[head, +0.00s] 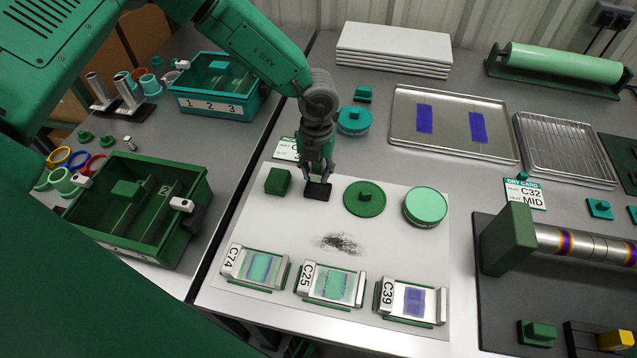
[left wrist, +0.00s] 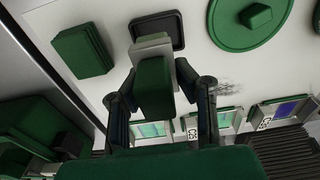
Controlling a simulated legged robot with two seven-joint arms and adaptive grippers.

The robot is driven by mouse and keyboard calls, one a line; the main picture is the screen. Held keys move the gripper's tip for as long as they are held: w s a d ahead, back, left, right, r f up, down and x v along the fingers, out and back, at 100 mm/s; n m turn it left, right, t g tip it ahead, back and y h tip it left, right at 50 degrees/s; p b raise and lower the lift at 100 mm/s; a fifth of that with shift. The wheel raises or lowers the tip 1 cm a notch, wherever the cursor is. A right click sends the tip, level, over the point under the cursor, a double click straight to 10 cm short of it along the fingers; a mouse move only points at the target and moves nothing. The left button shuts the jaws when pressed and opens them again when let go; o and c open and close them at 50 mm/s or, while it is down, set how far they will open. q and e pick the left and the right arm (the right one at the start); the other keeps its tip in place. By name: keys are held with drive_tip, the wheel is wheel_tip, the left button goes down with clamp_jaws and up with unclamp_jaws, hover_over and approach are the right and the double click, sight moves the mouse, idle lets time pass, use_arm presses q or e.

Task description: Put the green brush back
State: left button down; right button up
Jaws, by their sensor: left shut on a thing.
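My left gripper (head: 318,168) is shut on the green brush, pointing down at the white mat (head: 300,222). In the left wrist view, the brush (left wrist: 155,88) shows as a green block with a pale grey part at its far end, between the fingers of my left gripper (left wrist: 155,85). In the head view the fingers mostly hide it. A small black tray (head: 318,191) lies on the mat right under the gripper; it also shows in the left wrist view (left wrist: 172,22). The brush overlaps its near edge there; I cannot tell whether they touch. My right gripper is out of view.
A green block (head: 278,181) stands close left of the black tray, and a dark green round lid (head: 364,198) lies close right. A light green round tub (head: 425,206) is farther right. Dark smudges (head: 340,243) mark the mat, with several framed cards along its front.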

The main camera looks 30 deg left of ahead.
sight(318, 181)
use_arm(q)
drive_tip(key=shift+a+f, duration=0.15)
drive_tip(key=shift+f, duration=0.25)
wheel_tip(318, 181, down, 3)
drive_tip(key=shift+f, duration=0.1)
drive_tip(key=shift+d, duration=0.35)
drive_tip(key=shift+f, duration=0.2)
drive_tip(key=shift+a+f+b, duration=0.2)
drive_tip(key=shift+f+b, duration=0.1)
drive_tip(key=c, duration=1.3)
unclamp_jaws()
drive_tip(key=shift+a, duration=0.1)
drive_tip(key=shift+r, duration=0.1)
